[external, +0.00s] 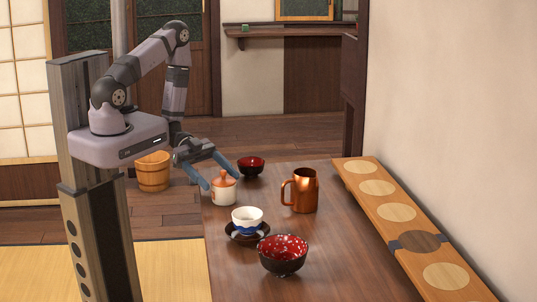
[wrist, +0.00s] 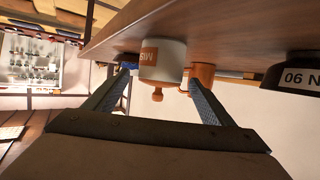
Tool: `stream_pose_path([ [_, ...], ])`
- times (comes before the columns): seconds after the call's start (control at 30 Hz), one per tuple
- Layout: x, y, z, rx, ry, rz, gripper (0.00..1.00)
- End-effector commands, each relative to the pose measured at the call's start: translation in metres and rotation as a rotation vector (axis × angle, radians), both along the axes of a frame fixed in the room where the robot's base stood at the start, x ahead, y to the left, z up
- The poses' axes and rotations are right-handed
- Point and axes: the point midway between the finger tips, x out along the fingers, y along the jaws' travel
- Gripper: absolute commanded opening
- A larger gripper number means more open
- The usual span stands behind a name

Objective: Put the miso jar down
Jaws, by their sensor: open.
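The miso jar (external: 224,191) is a small white pot with an orange label and an orange knobbed lid. It stands upright on the dark wooden table (external: 330,255), near its left edge. My gripper (external: 220,180) is open, with one finger on each side of the jar. In the wrist view, which is upside down, the jar (wrist: 163,62) shows between the spread fingers of my gripper (wrist: 161,74), with its orange knob toward the palm. Whether either finger touches the jar cannot be told.
A white and blue cup (external: 247,216) on a dark saucer (external: 233,233) and a red patterned bowl (external: 283,255) stand in front. A dark red bowl (external: 251,166) is behind, a copper mug (external: 302,190) to the right. A wooden board with round insets (external: 395,208) runs along the wall.

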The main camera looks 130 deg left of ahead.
Motion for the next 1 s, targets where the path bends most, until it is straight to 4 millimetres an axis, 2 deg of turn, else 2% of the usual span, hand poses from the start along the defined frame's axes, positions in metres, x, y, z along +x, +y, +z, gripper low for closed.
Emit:
stream_pose_path([
  [0.67, 0.022, -0.005, -0.008, 0.001, 0.007, -0.002, 0.77],
  [1.0, 0.054, -0.012, -0.017, 0.0, 0.007, -0.005, 0.77],
])
